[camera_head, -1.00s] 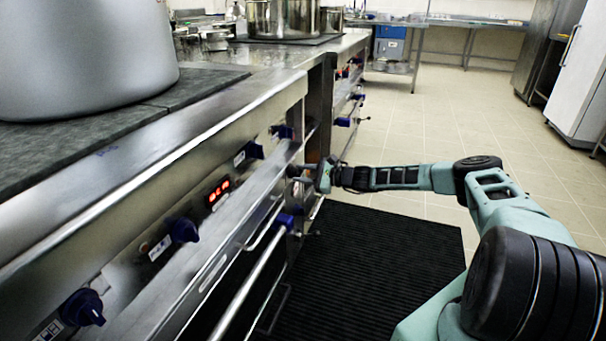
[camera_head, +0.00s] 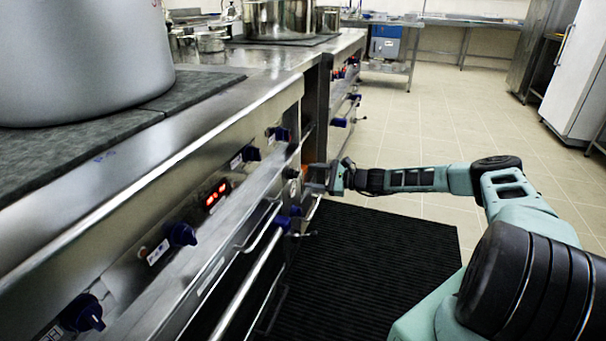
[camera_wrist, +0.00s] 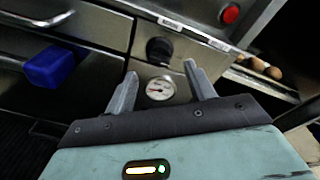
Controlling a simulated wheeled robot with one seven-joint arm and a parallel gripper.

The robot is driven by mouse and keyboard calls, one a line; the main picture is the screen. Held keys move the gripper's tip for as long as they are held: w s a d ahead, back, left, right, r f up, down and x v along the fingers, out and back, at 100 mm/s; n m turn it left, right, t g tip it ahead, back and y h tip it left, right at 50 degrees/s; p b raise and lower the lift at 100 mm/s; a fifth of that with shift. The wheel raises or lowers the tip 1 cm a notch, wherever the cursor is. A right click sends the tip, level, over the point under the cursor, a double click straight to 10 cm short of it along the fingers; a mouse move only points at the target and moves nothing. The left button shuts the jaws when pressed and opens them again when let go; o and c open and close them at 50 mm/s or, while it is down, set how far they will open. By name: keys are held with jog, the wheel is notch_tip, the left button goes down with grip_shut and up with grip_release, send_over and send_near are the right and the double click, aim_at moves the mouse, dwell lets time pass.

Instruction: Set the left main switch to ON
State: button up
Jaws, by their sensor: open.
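In the wrist view my gripper (camera_wrist: 160,69) is open and empty. A round black knob (camera_wrist: 159,49) shows just beyond the fingertips, roughly centred between them; it looks apart from them. It may be the left main switch, but no label shows that. The same black knob seems to be at the panel's end (camera_head: 293,172) in the head view. Its ON or OFF position cannot be read.
A round white gauge (camera_wrist: 160,88) sits below the knob. A red light or button (camera_wrist: 231,14) is up right. A blue handle (camera_wrist: 50,67) sticks out at left. Blue knobs (camera_head: 181,234) and an oven rail (camera_head: 250,285) line the front. Floor to the right is clear.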

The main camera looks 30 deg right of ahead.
jog(key=p+v, duration=0.1)
jog(key=v, duration=1.1)
